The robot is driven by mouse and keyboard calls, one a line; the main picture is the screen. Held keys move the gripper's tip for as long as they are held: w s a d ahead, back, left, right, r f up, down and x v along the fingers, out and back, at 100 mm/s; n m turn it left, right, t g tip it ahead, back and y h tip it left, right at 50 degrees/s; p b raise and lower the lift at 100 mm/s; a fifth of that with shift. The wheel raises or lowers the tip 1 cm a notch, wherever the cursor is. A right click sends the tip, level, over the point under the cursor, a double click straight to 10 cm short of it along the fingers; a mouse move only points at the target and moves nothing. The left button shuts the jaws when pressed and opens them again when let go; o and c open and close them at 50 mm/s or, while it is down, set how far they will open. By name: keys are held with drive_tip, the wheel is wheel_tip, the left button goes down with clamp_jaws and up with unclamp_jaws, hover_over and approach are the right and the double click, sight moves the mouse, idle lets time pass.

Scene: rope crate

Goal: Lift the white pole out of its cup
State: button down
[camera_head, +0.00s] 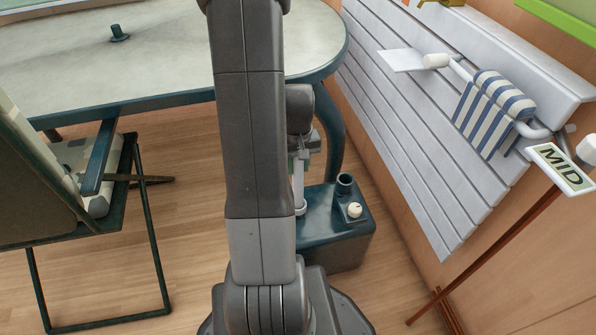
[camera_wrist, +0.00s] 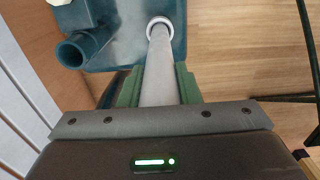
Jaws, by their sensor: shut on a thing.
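The white pole (camera_head: 299,188) stands roughly upright at the left side of a teal box. It also shows in the wrist view (camera_wrist: 160,70), running away from my gripper to a pale ring (camera_wrist: 160,27) at its far end. I cannot tell whether the ring belongs to the pole or to a cup, or how deep the pole sits. My gripper (camera_wrist: 158,88) is shut on the pole, with a green finger on each side. In the head view my gripper (camera_head: 303,150) is partly hidden behind my arm.
The teal box (camera_head: 335,245) carries an empty upright teal tube (camera_head: 344,183) and a white knob (camera_head: 354,210). A table (camera_head: 170,75) stands behind, a folding chair (camera_head: 95,205) at left. A slatted white wall (camera_head: 400,130) with a striped towel (camera_head: 493,112) is at right.

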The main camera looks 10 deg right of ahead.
wheel_tip(320, 180, up, 10)
drive_tip(key=p, duration=0.3)
drive_tip(key=shift+f, duration=0.25)
drive_tip(key=shift+f+b, duration=0.7)
drive_tip(key=shift+f, duration=0.5)
